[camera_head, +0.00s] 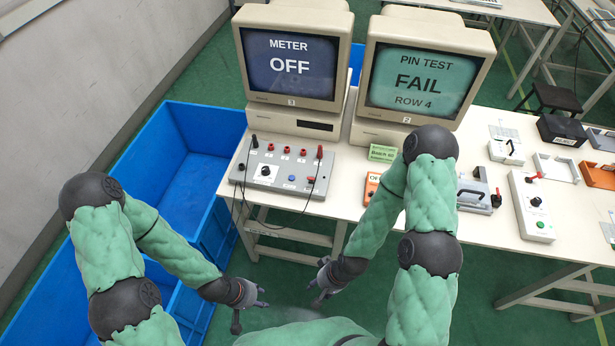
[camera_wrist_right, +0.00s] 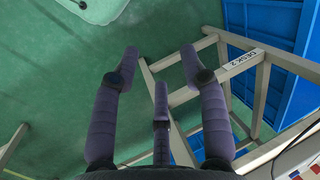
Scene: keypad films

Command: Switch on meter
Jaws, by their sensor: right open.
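The meter's monitor (camera_head: 288,64) reads "METER OFF" on a dark blue screen. My left gripper (camera_head: 254,304) is open and empty, below the table's front edge. My right gripper (camera_head: 320,283) is also low in front of the table, away from the box. In the right wrist view its fingers (camera_wrist_right: 160,65) are spread with nothing between them.
A second monitor (camera_head: 420,78) reads "PIN TEST FAIL ROW 4". An orange box (camera_head: 371,187) is partly behind my right arm. A white box with a green button (camera_head: 532,206) stands further right. Blue bins (camera_head: 185,170) are left of the table (camera_head: 340,203).

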